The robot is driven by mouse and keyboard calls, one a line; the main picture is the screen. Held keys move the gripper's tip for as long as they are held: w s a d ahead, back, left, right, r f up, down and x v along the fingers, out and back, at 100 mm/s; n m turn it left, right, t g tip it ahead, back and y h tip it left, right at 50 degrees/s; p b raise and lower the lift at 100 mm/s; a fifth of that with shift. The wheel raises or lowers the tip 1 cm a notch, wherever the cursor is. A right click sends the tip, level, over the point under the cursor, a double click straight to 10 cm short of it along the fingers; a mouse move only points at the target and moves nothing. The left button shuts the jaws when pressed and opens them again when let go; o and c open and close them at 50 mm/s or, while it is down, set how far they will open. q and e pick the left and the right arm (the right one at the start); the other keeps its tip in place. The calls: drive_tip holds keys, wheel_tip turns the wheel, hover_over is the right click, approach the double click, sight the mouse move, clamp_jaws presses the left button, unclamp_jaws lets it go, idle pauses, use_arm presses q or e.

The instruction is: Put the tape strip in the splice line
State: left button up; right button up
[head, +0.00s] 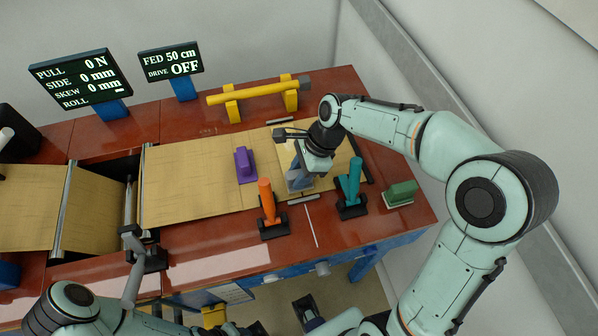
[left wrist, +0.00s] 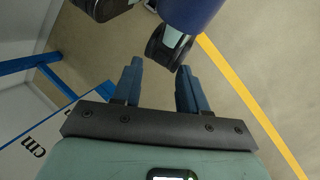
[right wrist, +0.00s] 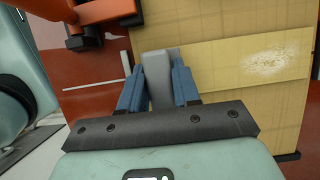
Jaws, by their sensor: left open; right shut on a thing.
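My right gripper (head: 300,182) is low over the right part of the brown paper web (head: 190,180). In the right wrist view its fingers (right wrist: 158,90) are shut on a flat grey piece (right wrist: 158,72). I cannot tell whether this piece is the tape strip. A straight seam (right wrist: 250,88) crosses the paper beside the gripper; I cannot tell whether it is the splice line. A pale speckled patch (right wrist: 272,62) lies on the paper near it. My left gripper (left wrist: 155,88) is open and empty above the floor.
An orange-handled tool (head: 267,200), a teal-handled tool (head: 351,187) and a green block (head: 401,194) stand near the front right. A purple block (head: 244,165) sits on the paper. A yellow bar (head: 258,91) spans the back. Two displays stand at back left.

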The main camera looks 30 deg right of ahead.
drive_tip(key=o, duration=1.1)
drive_tip(key=shift+f, duration=0.1)
drive_tip(key=shift+c, duration=0.2)
drive_tip(key=shift+d+r, duration=0.15)
drive_tip(key=shift+r, duration=0.4)
drive_tip(key=p+v, duration=0.2)
drive_tip(key=v, duration=0.9)
drive_tip(key=shift+s+d, duration=0.1)
